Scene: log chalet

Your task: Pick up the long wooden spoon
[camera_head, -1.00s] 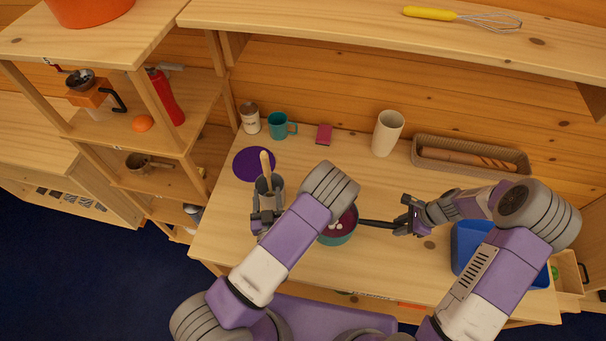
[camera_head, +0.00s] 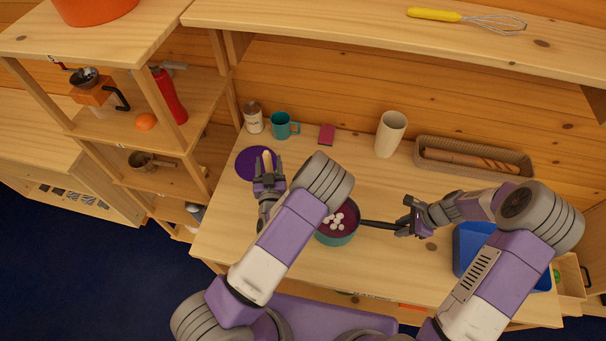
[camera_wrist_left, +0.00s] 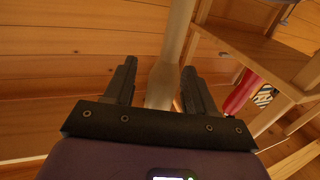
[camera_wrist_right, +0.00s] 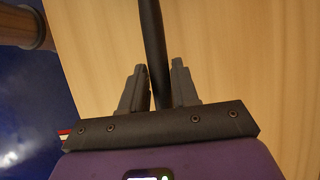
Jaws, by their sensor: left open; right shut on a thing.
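The long wooden spoon (camera_head: 267,157) shows only as a pale handle tip between the fingers of my left gripper (camera_head: 268,170). My left gripper is open, with a finger on each side of the handle. In the left wrist view a pale wooden shaft (camera_wrist_left: 161,85) stands between the spread fingers (camera_wrist_left: 156,83), with gaps beside it. The grey container around the spoon is hidden behind my left gripper and arm. My right gripper (camera_head: 405,217) is shut on the dark handle (camera_head: 378,224) of a teal pot (camera_head: 338,240); the right wrist view shows this handle (camera_wrist_right: 152,45) between the fingers.
Several white pieces lie in the pot. A purple disc (camera_head: 246,162), a can (camera_head: 253,119), a teal mug (camera_head: 283,126) and a cream cup (camera_head: 391,134) stand nearby. A basket (camera_head: 429,167) is at the back right, a blue bin (camera_head: 468,250) at the right. Open shelves (camera_head: 190,125) border the left.

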